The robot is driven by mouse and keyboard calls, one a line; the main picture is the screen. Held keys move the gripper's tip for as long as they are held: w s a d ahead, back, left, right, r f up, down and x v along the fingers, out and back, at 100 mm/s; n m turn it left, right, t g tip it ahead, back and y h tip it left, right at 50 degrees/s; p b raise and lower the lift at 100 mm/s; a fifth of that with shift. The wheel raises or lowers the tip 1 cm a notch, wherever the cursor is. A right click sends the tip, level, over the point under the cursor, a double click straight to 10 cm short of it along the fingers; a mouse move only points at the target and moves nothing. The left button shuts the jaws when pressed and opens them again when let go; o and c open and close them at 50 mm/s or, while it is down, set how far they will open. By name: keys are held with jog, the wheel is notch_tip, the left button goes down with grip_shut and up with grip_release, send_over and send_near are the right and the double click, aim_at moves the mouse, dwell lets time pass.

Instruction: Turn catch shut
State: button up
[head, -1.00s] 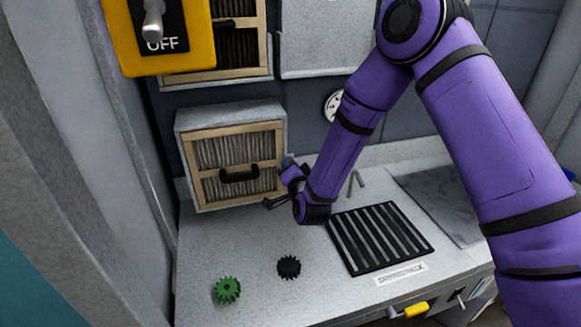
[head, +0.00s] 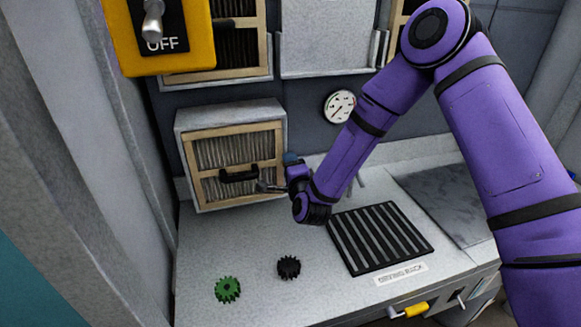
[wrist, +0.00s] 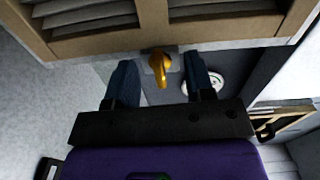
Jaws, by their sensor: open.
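The catch (wrist: 160,68) is a small orange-yellow lever on a grey plate at the edge of the filter's wooden frame (wrist: 190,36). In the wrist view its lever points down the picture, away from the slats. My gripper (wrist: 159,62) is open, one dark finger on each side of the catch, with visible gaps. In the head view my gripper (head: 268,187) is at the right side of the grey filter box (head: 229,116), right of its black handle (head: 239,175). The catch is not visible in the head view.
A green gear (head: 227,289), a black gear (head: 288,267) and a black slatted rack (head: 380,238) lie on the grey bench. A round gauge (head: 340,106) is on the back wall. A yellow switch box (head: 195,52) hangs at upper left. The bench's front left is mostly free.

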jog(key=shift+v, duration=2.5)
jog(key=shift+r, duration=0.1)
